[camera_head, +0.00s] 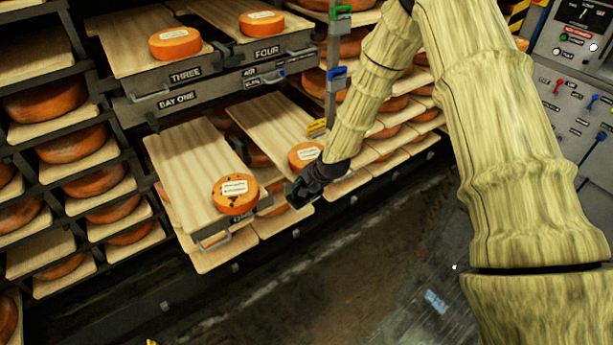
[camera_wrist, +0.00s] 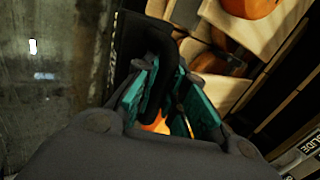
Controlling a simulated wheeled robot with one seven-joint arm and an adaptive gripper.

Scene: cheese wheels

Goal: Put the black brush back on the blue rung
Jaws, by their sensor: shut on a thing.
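My gripper (camera_head: 304,185) is low in front of the rack's shelves, beside the cheese wheel on the board to the right of ONE. In the wrist view my gripper's teal fingers (camera_wrist: 165,85) are shut on a black, handle-like piece, the black brush (camera_wrist: 163,75). Its far end is dark and hard to make out. In the head view the brush blends with the dark fingers. The blue rung (camera_head: 337,72) is on the upright post above my gripper, between a green rung (camera_head: 341,10) above and a yellow rung (camera_head: 317,127) below.
A cheese wheel (camera_head: 236,194) with dark spots sits on the board marked ONE. Another cheese wheel (camera_head: 305,156) sits close to my gripper. Racks of cheese stand left and behind. A control panel (camera_head: 575,80) is at right.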

